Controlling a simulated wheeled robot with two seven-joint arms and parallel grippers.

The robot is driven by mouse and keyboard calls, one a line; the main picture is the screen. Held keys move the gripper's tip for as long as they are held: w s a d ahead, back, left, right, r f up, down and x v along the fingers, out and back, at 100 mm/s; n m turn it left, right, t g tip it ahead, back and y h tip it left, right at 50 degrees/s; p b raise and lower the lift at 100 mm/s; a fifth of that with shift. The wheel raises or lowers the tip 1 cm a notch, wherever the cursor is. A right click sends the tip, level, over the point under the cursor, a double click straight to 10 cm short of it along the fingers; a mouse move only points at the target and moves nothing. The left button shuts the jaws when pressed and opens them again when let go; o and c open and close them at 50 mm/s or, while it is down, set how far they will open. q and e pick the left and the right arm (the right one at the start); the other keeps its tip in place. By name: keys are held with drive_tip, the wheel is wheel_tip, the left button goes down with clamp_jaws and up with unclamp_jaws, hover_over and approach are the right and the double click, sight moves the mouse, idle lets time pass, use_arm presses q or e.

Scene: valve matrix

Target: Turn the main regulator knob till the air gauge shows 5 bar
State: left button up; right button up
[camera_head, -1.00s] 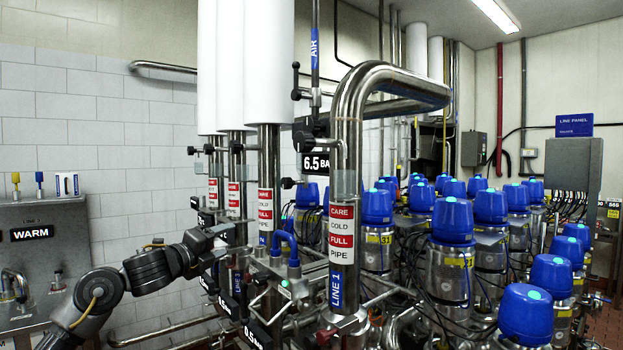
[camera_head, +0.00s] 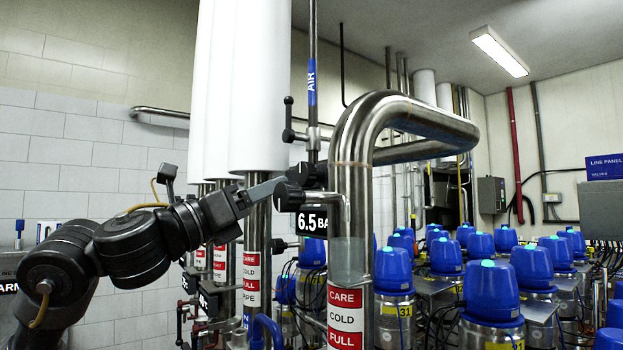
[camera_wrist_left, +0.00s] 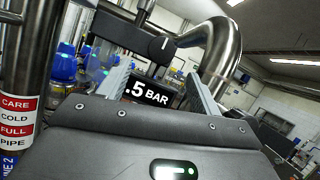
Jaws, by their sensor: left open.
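The air gauge display (camera_head: 312,221) reads 6.5 bar beside the bent steel pipe; it also shows in the left wrist view (camera_wrist_left: 148,94), its first digit hidden. The black regulator knob (camera_head: 289,197) is just above the display. In the left wrist view the knob (camera_wrist_left: 161,47) carries a short white mark and lies just beyond my fingertips. My left gripper (camera_head: 272,187) reaches in from the left, its finger close to the knob. In the left wrist view the gripper (camera_wrist_left: 162,80) is open, with nothing between its fingers. Contact with the knob cannot be told. My right gripper is out of view.
A large bent steel pipe (camera_head: 352,190) stands right beside the knob. White-wrapped vertical pipes (camera_head: 262,90) stand behind my left wrist. A black-handled valve (camera_head: 289,118) is on the blue-labelled AIR pipe (camera_head: 312,80) above. Blue-capped valves (camera_head: 393,268) fill the right side.

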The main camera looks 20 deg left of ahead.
sight(301, 174)
use_arm(q)
drive_tip(key=p+x, duration=0.3)
drive_tip(key=x, duration=0.4)
drive_tip(key=shift+w+d+p, duration=0.15)
drive_tip(key=shift+w+p, duration=0.2)
drive_tip(key=shift+p, duration=0.05)
drive_tip(key=shift+r+p+x, duration=0.2)
drive_tip(key=shift+p+x, duration=0.3)
drive_tip(key=shift+x, duration=0.45)
drive_tip(key=shift+s+d+r, duration=0.15)
drive_tip(key=shift+s, duration=0.05)
drive_tip(key=shift+w+d, duration=0.1)
drive_tip(key=shift+w, duration=0.35)
drive_tip(key=shift+s, duration=0.2)
drive_tip(key=c, duration=1)
drive_tip(key=shift+o, duration=0.2)
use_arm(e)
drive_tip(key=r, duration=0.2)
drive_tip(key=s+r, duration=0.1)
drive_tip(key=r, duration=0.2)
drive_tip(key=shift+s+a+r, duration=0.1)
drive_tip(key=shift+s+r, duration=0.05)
